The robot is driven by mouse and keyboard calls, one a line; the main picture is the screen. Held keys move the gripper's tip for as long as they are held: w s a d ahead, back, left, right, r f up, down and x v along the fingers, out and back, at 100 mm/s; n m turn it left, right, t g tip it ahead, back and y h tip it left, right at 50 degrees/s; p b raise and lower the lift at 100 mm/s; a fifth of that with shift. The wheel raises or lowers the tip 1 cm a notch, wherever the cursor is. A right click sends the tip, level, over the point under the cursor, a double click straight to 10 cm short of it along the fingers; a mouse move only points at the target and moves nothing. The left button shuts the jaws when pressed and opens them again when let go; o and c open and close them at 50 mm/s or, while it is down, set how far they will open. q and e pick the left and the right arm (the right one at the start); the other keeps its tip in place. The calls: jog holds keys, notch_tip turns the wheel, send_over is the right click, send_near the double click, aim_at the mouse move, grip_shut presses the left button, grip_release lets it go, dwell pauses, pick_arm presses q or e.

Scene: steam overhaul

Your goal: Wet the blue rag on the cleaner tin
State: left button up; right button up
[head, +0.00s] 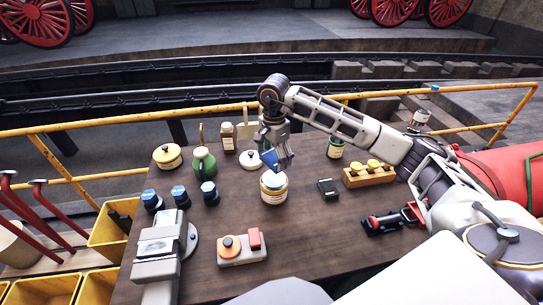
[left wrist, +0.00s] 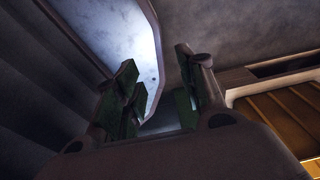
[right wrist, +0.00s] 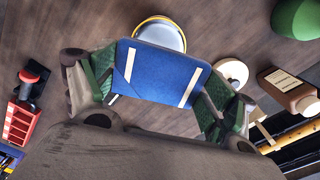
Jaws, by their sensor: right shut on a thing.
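The blue rag (head: 269,159) is held in my right gripper (head: 281,163), just above a cream tin (head: 273,190) with a yellow band. This looks like the cleaner tin, though its label is too small to read. In the right wrist view the rag (right wrist: 158,76) is a flat blue pad with pale stripes, gripped between both fingers. The tin's rim (right wrist: 160,33) shows behind it, partly covered by the rag; I cannot tell whether they touch. My left gripper (left wrist: 158,95) is open and empty in the left wrist view, away from the table's objects.
A black box (head: 327,188) lies right.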

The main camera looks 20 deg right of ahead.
jog(key=shift+a+n, duration=0.1)
jog(key=shift+n, duration=0.3)
jog(key=shift+s+n, duration=0.1)
jog(key=shift+n, duration=1.1)
pick_arm(q)
jog(key=shift+d, duration=0.5)
pick_arm(e)
jog(key=shift+n, duration=0.4)
pick_arm(q)
jog(key=shift+a, duration=0.3)
pick_arm(e)
jog(key=shift+f, duration=0.15)
pick_arm(q)
jog(key=shift+d+f+b, duration=0.1)
jog(key=shift+f+b, duration=0.95)
jog(key=shift+f, duration=0.05)
pick_arm(e)
jog(key=shift+f, duration=2.85)
